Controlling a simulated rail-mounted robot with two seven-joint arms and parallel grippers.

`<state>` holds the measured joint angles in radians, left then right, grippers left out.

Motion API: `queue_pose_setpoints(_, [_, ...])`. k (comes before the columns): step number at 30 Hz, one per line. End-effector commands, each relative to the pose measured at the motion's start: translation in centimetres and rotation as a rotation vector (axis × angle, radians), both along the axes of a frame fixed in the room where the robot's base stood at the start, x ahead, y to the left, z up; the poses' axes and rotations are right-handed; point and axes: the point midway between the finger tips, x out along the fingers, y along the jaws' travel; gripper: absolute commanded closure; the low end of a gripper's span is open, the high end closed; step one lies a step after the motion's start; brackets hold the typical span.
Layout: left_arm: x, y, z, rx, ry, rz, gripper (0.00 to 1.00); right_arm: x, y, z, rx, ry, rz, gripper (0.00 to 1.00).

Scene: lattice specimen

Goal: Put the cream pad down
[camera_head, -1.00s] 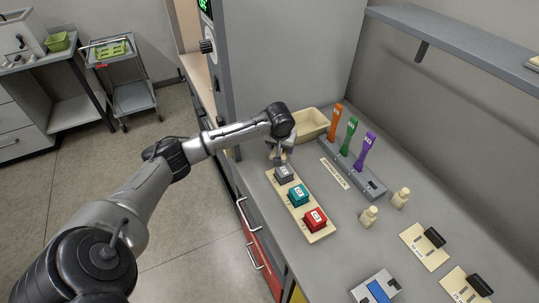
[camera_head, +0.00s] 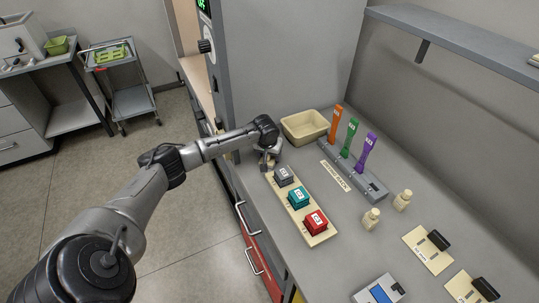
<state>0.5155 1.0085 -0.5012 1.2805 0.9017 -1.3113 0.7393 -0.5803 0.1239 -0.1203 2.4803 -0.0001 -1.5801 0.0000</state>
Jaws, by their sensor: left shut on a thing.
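My left gripper (camera_head: 268,162) is at the far end of the cream tray, left of the grey block. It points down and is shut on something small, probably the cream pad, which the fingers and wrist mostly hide. I cannot tell whether the held thing touches the counter or the tray. The cream tray (camera_head: 320,238) holds a grey block (camera_head: 284,177), a teal block (camera_head: 298,198) and a red block (camera_head: 316,224) in a row. My right gripper is not in view.
A cream bin (camera_head: 304,127) stands behind the gripper. A grey rack (camera_head: 372,187) holds orange, green and purple handles. The grey cabinet is close behind.

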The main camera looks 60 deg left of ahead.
Motion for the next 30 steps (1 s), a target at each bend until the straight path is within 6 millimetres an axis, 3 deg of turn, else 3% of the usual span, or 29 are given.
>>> queue_pose_setpoints(11, [0.0,0.0,-0.3,0.0,0.0,0.001,0.6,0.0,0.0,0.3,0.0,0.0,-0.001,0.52])
queue_pose_setpoints(12, [0.0,0.0,-0.3,0.0,0.0,0.0,0.33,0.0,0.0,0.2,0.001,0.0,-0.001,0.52])
queue_pose_setpoints(18, [0.0,0.0,-0.3,0.0,0.0,0.0,0.14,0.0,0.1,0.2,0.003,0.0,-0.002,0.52])
queue_pose_setpoints(26, [0.0,0.0,-0.2,0.001,-0.001,0.0,0.12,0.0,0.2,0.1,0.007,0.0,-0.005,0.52])
queue_pose_setpoints(30, [-0.1,0.0,0.8,0.002,0.0,-0.001,0.12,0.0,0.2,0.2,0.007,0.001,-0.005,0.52])
